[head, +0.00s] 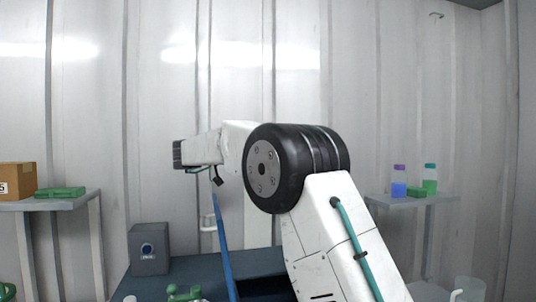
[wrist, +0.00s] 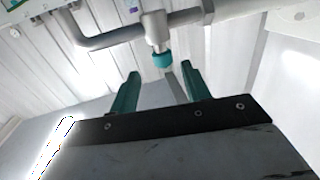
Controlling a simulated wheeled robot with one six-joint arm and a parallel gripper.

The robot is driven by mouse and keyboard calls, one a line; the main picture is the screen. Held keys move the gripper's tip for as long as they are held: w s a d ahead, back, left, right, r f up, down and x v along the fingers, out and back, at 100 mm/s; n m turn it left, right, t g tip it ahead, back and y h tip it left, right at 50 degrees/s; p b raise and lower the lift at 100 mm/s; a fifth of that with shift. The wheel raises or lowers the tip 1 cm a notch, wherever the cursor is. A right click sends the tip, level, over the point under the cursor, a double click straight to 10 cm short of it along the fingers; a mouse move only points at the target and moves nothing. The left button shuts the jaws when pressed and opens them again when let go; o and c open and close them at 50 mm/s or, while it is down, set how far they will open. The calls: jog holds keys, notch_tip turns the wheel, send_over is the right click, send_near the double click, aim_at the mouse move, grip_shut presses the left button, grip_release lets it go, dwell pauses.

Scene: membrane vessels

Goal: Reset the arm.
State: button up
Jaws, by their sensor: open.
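My gripper (wrist: 160,68) shows in the wrist view with its two green fingers spread apart. No object is held between them. Beyond the fingertips, a grey pipe (wrist: 105,38) crosses the view, with a short fitting that ends in a teal tip (wrist: 162,60). The tip appears between the fingers in the picture, but I cannot tell how far away it is. In the head view my white arm rises from the lower right, bends at a large black joint and reaches left. The fingers cannot be made out there.
A dark blue bench (head: 190,277) lies below my arm, with a grey box (head: 149,249) at its left. A left side table (head: 60,203) holds a cardboard box (head: 17,179) and a green tray (head: 60,192). A right shelf (head: 400,201) holds a blue bottle (head: 399,187) and a green bottle (head: 430,184).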

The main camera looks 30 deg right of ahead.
jog(key=shift+a, duration=0.65)
jog(key=shift+w, duration=0.1)
